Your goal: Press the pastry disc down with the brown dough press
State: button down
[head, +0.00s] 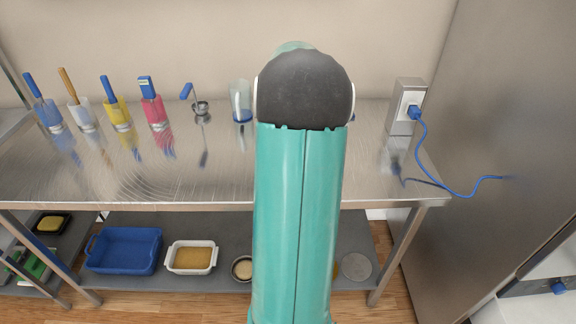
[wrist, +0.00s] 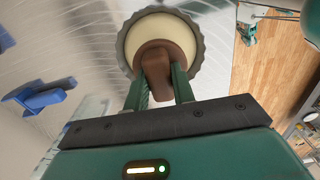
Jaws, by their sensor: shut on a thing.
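The brown dough press (wrist: 157,62) is between the two green fingers of my gripper (wrist: 159,90) in the wrist view. My gripper is shut on its handle. Beyond the press is the cream pastry disc (wrist: 135,40), inside a grey fluted tin (wrist: 122,50). The press's round foot overlaps the lower middle of the disc in this view. I cannot tell whether the foot touches the pastry. In the head view my teal arm hides the gripper, press and tin.
Several holders with tools, such as the pink one (head: 156,110), and a clear cup (head: 241,102) stand along the back of the steel table (head: 200,170). A socket box (head: 405,105) with a blue cable (head: 432,165) is at right. The table's front left is clear.

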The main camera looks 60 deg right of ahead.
jog(key=shift+r, duration=2.85)
